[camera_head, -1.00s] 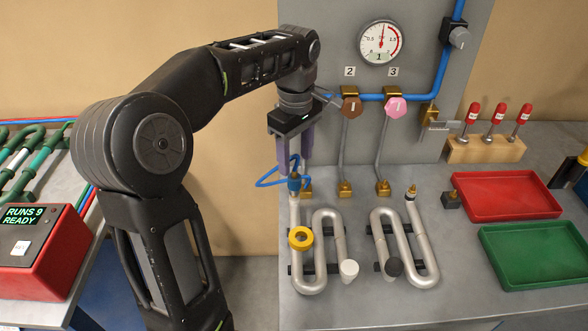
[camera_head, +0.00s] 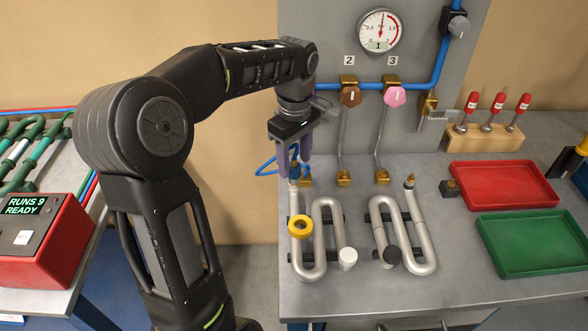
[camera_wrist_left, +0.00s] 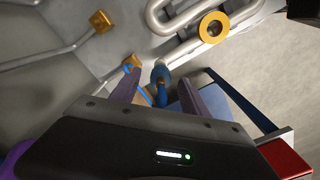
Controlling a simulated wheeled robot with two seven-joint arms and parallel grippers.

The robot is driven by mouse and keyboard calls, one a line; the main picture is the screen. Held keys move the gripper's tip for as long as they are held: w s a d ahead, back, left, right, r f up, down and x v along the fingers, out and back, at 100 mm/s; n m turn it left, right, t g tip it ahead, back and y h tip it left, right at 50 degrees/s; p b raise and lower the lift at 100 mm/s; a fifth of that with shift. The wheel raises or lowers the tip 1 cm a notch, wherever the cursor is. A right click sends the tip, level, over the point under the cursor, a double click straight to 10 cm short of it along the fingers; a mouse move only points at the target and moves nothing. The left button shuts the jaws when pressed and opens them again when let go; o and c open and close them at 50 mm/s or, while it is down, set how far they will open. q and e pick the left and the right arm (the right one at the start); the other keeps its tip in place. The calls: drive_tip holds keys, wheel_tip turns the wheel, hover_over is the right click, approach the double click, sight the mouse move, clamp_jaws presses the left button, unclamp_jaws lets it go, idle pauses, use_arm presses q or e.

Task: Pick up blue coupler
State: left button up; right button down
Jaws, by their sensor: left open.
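The blue coupler shows best in the left wrist view (camera_wrist_left: 160,73), at the end of a silver coil pipe and between my fingers. In the head view the fingers mostly hide it, at the upper left end of the left serpentine coil (camera_head: 326,238). My left gripper (camera_head: 294,172) points down over that end. Its two purple-grey fingers are apart, one on each side of the coupler, and it also shows in the left wrist view (camera_wrist_left: 158,88). Whether a finger touches the coupler cannot be told. My right gripper is not in view.
A yellow ring (camera_head: 300,227) sits on the left coil. A second coil (camera_head: 405,235) stands to its right. Valves and thin pipes rise on the grey panel (camera_head: 425,60) behind. Red (camera_head: 505,162) and green (camera_head: 535,214) trays lie at the right. The bench front is clear.

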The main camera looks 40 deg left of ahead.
sight(294, 166)
use_arm(q)
drive_tip(key=shift+f+p, duration=0.35)
drive_tip(key=shift+f, duration=1.55)
drive_tip(key=shift+c, duration=0.2)
clamp_jaws()
